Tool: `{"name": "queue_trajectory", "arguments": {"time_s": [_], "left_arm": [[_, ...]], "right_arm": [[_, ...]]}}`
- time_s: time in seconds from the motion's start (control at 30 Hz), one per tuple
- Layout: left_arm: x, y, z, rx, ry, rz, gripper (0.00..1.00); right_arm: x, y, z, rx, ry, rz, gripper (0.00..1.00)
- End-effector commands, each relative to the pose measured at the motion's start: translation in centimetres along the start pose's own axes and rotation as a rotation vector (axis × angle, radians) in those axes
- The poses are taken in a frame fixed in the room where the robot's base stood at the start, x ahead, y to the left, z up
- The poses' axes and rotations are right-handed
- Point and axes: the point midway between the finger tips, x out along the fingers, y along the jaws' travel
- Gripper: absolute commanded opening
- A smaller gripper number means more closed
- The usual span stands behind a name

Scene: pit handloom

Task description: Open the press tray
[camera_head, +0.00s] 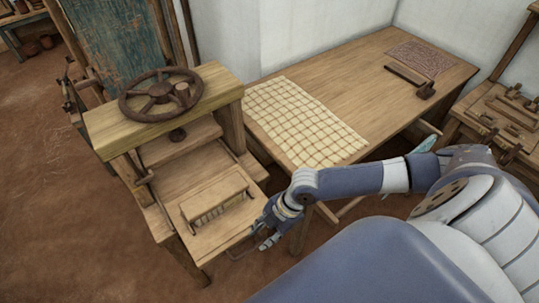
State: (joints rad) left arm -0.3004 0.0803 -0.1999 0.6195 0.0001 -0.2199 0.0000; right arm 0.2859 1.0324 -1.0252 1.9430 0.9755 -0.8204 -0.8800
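The wooden press (105,133) stands left of centre, with a dark spoked handwheel (160,92) on its thick top beam. Its flat wooden press tray (207,240) lies low at the front of the frame and seems to stick out toward me. My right gripper (264,233) is at the tray's front right corner, close to the handle. Its fingers are small and partly overlap the tray edge, so I cannot tell whether they touch or hold the handle. My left gripper is out of view.
A small slatted wooden block (215,197) rests on the tray. A bench (505,112) is at the far right. Brown floor lies open at left.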

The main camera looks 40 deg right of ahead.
Motion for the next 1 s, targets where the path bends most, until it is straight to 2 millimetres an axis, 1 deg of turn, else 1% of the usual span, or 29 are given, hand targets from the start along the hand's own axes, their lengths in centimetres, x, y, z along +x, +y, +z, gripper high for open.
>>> {"name": "queue_trajectory", "arguments": {"time_s": [0.03,0.1,0.2,0.3,0.47,0.9,0.97,1.0], "left_arm": [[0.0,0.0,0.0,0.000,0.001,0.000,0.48],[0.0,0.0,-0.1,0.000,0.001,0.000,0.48],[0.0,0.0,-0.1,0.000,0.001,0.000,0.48],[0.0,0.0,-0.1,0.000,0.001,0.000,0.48],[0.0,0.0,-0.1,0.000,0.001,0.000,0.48],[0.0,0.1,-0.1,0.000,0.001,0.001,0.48],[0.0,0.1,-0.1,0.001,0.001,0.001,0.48],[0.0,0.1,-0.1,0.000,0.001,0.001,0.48]], "right_arm": [[-1.0,0.1,0.1,0.000,-0.002,0.001,0.31],[-2.1,0.1,0.1,-0.001,-0.002,0.002,0.31],[-3.3,0.1,0.0,0.000,0.000,0.001,0.31],[-4.0,0.0,0.0,0.000,0.000,0.001,0.31],[-4.3,0.0,0.0,0.000,0.001,0.001,0.31],[-4.2,0.0,0.0,0.001,0.001,0.001,0.31],[-4.2,0.0,-0.3,0.001,0.004,0.001,0.31],[-4.0,-0.1,-0.8,0.002,0.009,0.000,0.31]]}}
